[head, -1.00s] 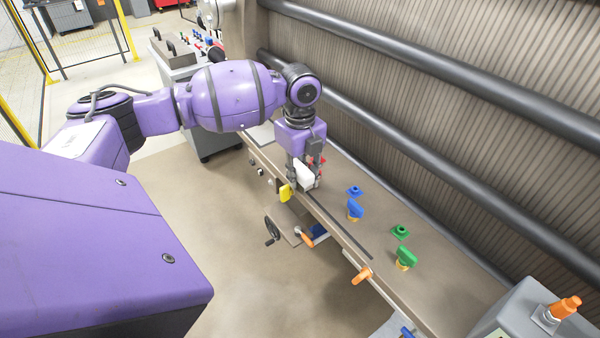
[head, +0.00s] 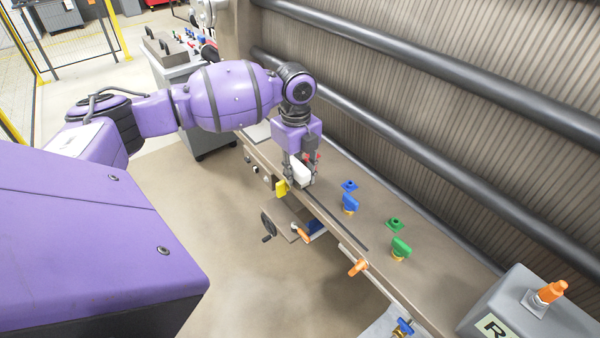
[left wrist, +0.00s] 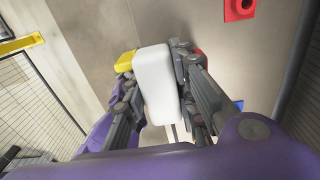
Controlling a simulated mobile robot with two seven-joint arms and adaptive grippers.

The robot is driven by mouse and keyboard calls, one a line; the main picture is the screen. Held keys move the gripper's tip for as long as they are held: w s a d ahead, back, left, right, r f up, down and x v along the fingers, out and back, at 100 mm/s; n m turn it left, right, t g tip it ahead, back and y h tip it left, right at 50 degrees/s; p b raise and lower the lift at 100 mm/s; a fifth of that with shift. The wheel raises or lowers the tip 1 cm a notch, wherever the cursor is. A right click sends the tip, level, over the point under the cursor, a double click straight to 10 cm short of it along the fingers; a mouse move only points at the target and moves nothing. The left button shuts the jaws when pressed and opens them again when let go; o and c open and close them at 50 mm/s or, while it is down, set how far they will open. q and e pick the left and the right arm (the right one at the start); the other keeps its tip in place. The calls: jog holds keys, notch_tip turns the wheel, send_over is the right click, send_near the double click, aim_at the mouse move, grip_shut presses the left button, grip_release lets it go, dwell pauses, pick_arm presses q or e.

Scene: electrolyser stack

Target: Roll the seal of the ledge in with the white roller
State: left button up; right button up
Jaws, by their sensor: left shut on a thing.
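My left gripper (head: 301,176) points down at the ledge (head: 435,278) and is shut on the white roller (head: 302,171). In the left wrist view the white roller (left wrist: 157,85) sits between the two fingers (left wrist: 156,80) as a pale rounded block. The seal (head: 345,228) looks like a dark narrow strip along the ledge, running from by the gripper toward the lower right. The roller is low over the near end of this strip; I cannot tell whether it touches. The gripper hides the part of the strip under it. My right gripper is not in view.
A yellow handle (head: 281,188) is close beside the gripper. Thick black pipes (head: 440,165) run behind.

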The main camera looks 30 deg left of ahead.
aim_at(294, 162)
pick_arm(q)
jog(key=shift+w+a+r, duration=0.15)
jog(key=shift+a, duration=0.2)
jog(key=shift+w+r, duration=0.1)
jog(key=shift+r, duration=0.5)
jog(key=shift+a+r, duration=0.15)
jog(key=shift+r, duration=0.75)
jog(key=shift+d+r, duration=0.2)
jog(key=shift+r, duration=1.15)
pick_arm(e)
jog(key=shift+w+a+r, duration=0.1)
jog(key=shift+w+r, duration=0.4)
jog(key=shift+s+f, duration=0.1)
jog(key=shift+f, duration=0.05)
pick_arm(q)
jog(key=shift+r, duration=1.55)
